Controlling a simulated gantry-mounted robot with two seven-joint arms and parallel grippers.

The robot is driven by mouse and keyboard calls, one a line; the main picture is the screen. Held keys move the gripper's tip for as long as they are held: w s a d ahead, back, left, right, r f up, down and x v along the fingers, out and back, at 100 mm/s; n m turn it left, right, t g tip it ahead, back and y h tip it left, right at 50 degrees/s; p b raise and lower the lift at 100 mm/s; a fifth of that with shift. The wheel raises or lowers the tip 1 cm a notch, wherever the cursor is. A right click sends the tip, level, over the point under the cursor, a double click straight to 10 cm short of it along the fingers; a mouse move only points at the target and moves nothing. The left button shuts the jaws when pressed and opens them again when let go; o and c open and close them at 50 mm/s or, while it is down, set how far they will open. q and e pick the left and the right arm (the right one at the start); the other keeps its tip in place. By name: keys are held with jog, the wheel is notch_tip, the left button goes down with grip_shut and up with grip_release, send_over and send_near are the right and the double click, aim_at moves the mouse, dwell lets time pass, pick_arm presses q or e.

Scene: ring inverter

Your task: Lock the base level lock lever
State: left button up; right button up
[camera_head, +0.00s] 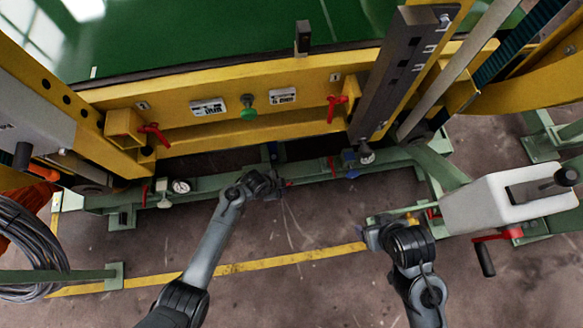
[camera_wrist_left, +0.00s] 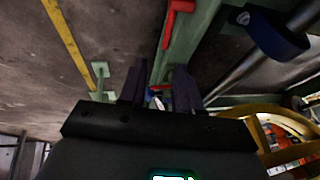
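A green base beam (camera_head: 230,178) runs along the floor below the yellow frame. A red lever (camera_wrist_left: 175,28) sits on the green beam in the left wrist view, ahead of my gripper. Small red parts show on the beam in the head view, one right of centre (camera_head: 332,167) and one at left (camera_head: 145,192); I cannot tell which is the lock lever. My left gripper (camera_head: 272,184) is over the beam's middle; in the left wrist view its fingers (camera_wrist_left: 159,72) are parted, with no lever visibly gripped. My right gripper (camera_head: 372,234) is apart from the beam, its fingers unclear.
Two red handles, left (camera_head: 153,133) and right (camera_head: 336,106), and a green knob (camera_head: 248,108) are on the yellow frame (camera_head: 210,130). A round gauge (camera_head: 181,186) is on the beam. A white box (camera_head: 490,205) with a crank stands at right. Floor in front is open.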

aim_at(290, 184)
pick_arm(q)
jog(key=b+x, duration=0.2)
jog(key=x, duration=0.1)
jog(key=b+x, duration=0.6)
jog(key=shift+w+f, duration=0.35)
jog(key=shift+w, duration=0.15)
jog(key=shift+w+d+f+b, duration=0.2)
jog(key=shift+d+f+b, duration=0.1)
jog(key=shift+f+b, duration=0.3)
jog(key=shift+f, duration=0.1)
jog(key=shift+c, duration=0.5)
grip_shut()
